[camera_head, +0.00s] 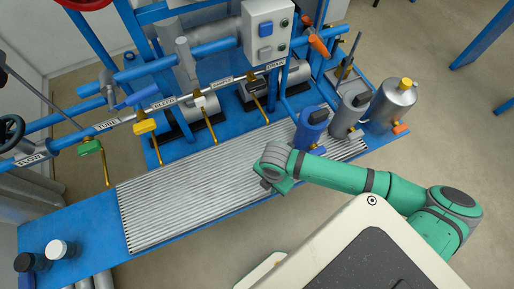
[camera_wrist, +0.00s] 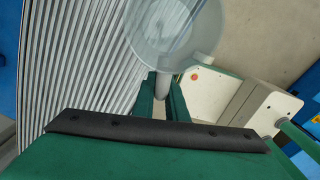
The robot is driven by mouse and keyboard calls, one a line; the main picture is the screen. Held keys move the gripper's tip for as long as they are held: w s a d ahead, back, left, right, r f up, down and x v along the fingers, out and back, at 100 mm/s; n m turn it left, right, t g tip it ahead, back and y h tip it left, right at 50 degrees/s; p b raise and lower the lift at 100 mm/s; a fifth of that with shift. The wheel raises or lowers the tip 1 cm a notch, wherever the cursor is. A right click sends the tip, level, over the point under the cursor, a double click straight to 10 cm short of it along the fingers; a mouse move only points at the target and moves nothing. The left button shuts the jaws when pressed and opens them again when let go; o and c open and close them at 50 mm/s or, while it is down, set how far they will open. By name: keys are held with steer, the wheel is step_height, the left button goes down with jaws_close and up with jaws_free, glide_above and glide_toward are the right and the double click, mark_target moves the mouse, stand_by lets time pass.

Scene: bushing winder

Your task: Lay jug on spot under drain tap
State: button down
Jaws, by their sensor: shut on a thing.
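In the wrist view, a pale, translucent round jug (camera_wrist: 172,48) is at the top. Its light grey handle (camera_wrist: 163,84) lies between the green fingers of my gripper (camera_wrist: 162,94), which is shut on it. The jug hangs over the edge of the ribbed grating in that view. In the head view, my wrist is over the right half of the grating; the jug and fingertips are hidden. A DRAIN label (camera_head: 275,64) is on the blue pipe. A brass tap (camera_head: 254,83) hangs just left of it; I cannot tell whether that label is its own.
The grey ribbed grating (camera_head: 165,195) is bare on its left. A blue canister (camera_head: 311,130) and grey canisters (camera_head: 347,118) (camera_head: 392,105) stand at the right. More taps hang along the pipe: green (camera_head: 91,147), yellow (camera_head: 145,126) and white (camera_head: 200,102).

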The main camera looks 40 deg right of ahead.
steer(key=w+d, duration=0.1)
steer(key=w, duration=0.4)
steer(key=w+d, duration=0.1)
steer(key=w, duration=0.4)
steer(key=w+d, duration=0.1)
steer(key=w, duration=0.4)
steer(key=shift+w+d, duration=0.1)
steer(key=shift+d, duration=0.3)
steer(key=shift+f, duration=1.75)
steer(key=c, duration=2.2)
jaws_free()
steer(key=shift+f, duration=0.15)
steer(key=o, duration=0.4)
steer(key=shift+o, duration=0.2)
step_height(320, 180, up, 12)
